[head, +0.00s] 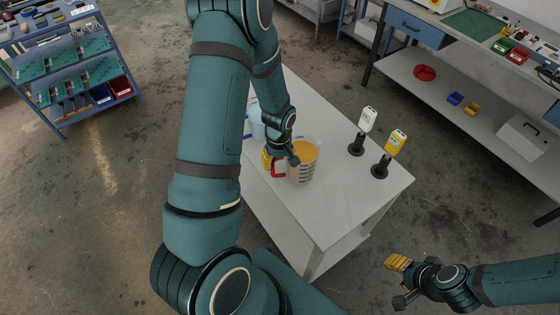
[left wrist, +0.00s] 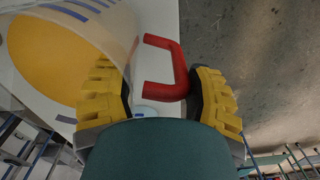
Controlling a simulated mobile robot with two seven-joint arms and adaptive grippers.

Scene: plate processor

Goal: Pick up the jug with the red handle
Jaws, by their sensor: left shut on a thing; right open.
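The jug (head: 304,162) is clear with dark markings and holds an orange-yellow content. It looks upright at the table's near-middle; I cannot tell whether its base touches the table. Its red handle (head: 278,170) points left and also shows in the left wrist view (left wrist: 178,68). My left gripper (head: 278,161) is shut on the handle, with yellow fingers on either side of it in the left wrist view (left wrist: 163,100). The arm hides part of the grip in the head view. My right gripper (head: 398,282) is open and empty, off the table's right side.
A pale blue container (head: 255,122) is partly hidden behind my left arm on the white table (head: 335,205). Two black stands hold a white device (head: 368,119) and a yellow device (head: 395,141) right of the jug. A workbench (head: 450,105) and a blue shelf cart (head: 85,65) stand farther off.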

